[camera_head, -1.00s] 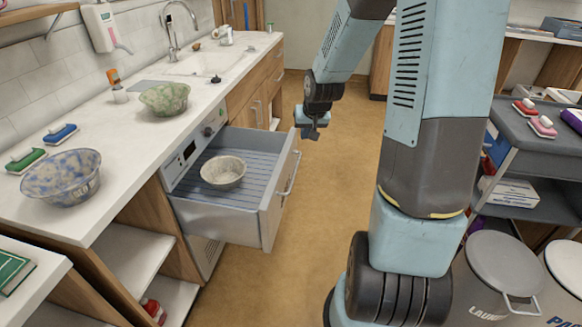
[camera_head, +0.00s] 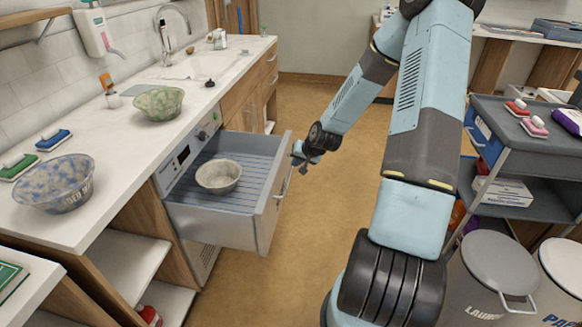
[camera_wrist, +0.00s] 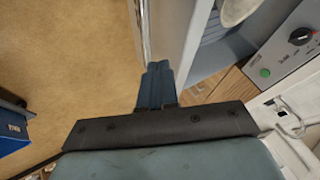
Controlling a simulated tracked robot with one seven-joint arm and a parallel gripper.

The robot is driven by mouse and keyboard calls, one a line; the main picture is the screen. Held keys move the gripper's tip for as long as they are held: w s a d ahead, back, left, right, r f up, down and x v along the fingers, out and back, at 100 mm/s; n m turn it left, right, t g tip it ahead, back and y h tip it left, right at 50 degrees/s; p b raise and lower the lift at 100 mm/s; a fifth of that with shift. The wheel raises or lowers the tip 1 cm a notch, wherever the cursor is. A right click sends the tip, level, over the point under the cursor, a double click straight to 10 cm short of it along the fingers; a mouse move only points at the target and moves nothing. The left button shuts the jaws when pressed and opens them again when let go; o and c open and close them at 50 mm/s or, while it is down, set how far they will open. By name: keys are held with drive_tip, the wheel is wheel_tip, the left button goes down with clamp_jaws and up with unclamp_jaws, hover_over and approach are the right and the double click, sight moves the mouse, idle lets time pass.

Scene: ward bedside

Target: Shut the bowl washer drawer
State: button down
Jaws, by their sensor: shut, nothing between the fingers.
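The bowl washer drawer (camera_head: 210,222) is pulled out from under the counter, with a pale speckled bowl (camera_head: 218,176) standing inside on its ribbed floor. Its front panel carries a long bar handle (camera_head: 283,182). My gripper (camera_head: 303,166) is shut and empty, beside the outer face of the drawer front near its far end. In the wrist view, the shut fingers (camera_wrist: 156,85) lie close to the drawer front (camera_wrist: 177,35) and its handle bar (camera_wrist: 146,30). I cannot tell whether they touch. The washer's control panel (camera_wrist: 295,40) shows at right there.
A green bowl (camera_head: 158,103) and a blue-speckled bowl (camera_head: 55,183) stand on the white counter (camera_head: 125,140). A grey cart (camera_head: 500,125) and lidded bins (camera_head: 490,275) stand at right. The floor (camera_head: 262,290) before the drawer is clear.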

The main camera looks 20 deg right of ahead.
approach(282, 174)
drive_tip(key=x, duration=0.4)
drive_tip(key=shift+a, duration=0.1)
drive_tip(key=shift+w+f, duration=0.1)
idle(0.4)
